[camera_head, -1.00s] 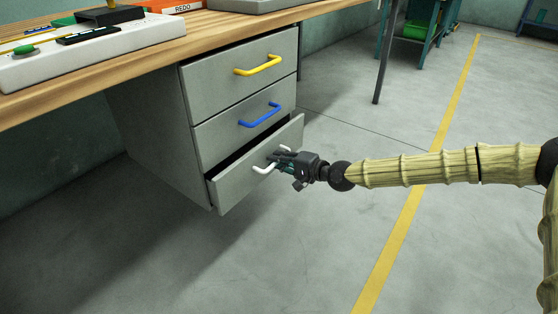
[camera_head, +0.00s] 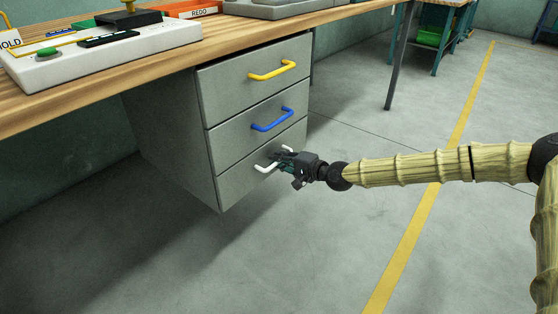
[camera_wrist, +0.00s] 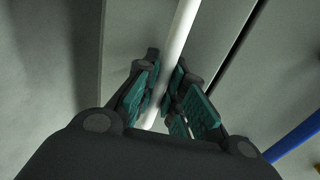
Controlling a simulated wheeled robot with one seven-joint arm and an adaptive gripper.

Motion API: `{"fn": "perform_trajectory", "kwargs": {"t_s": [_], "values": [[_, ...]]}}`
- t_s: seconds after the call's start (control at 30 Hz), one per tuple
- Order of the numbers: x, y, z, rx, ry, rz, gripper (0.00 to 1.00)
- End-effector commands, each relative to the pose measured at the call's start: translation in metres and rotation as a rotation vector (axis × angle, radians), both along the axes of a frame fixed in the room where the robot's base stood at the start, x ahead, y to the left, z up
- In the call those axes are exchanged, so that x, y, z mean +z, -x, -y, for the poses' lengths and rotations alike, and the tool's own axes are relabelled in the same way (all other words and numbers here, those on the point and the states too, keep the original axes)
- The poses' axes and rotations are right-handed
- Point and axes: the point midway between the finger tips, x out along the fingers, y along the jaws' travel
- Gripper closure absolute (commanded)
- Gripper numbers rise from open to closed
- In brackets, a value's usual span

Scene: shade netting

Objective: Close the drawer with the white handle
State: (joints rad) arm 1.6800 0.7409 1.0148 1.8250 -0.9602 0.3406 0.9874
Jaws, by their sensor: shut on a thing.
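The bottom drawer (camera_head: 238,180) of the grey cabinet has the white handle (camera_head: 262,168). Its front now looks level with the two drawer fronts above it in the head view. My gripper (camera_head: 282,158) is at this handle with its fingers shut around the bar. In the wrist view the white handle (camera_wrist: 180,40) runs between the two teal-padded fingers of my gripper (camera_wrist: 165,95). The part of the handle behind the fingers is hidden.
The middle drawer has a blue handle (camera_head: 272,119) and the top drawer a yellow handle (camera_head: 272,70). A wooden desk top (camera_head: 150,75) lies above the cabinet. The grey floor (camera_head: 300,250) in front is clear, with a yellow line (camera_head: 425,210) on it.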

Motion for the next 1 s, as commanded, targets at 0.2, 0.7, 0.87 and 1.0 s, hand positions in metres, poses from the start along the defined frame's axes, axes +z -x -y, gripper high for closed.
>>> {"fn": "perform_trajectory", "kwargs": {"t_s": [0.2, 0.7, 0.87, 1.0], "values": [[0.002, -0.001, 0.000, -0.002, -0.002, 0.002, 0.67], [0.005, 0.010, 0.013, -0.002, -0.003, 0.002, 0.67], [0.010, 0.024, 0.030, -0.003, -0.003, 0.003, 0.67], [0.014, 0.036, 0.045, -0.004, -0.003, 0.002, 0.67]]}}
